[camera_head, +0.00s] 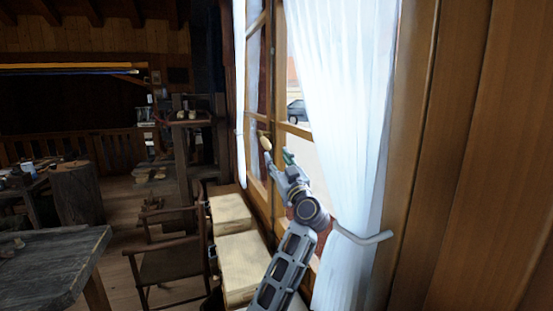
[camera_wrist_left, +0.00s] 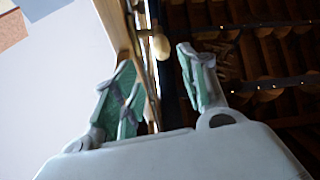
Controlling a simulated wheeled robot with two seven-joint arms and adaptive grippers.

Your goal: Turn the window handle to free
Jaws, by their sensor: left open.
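The window handle, a small yellowish oval knob (camera_head: 266,144), sits at the middle of the wooden window frame (camera_head: 276,100). My left gripper (camera_head: 279,164) is open, close to the handle, on its near side. In the left wrist view the handle's pale knob (camera_wrist_left: 161,46) appears in the gap between the two green-padded fingers (camera_wrist_left: 156,62), near their tips. No contact with it is visible. The handle's base and exact turn angle are hard to make out. My right gripper is in neither view.
A white curtain (camera_head: 340,90) hangs to the right of the gripper, with a pale holdback bar (camera_head: 365,238) near my arm. Pale boxes (camera_head: 240,262) stand below the window. A wooden chair (camera_head: 168,260) and dark table (camera_head: 45,265) are to the left.

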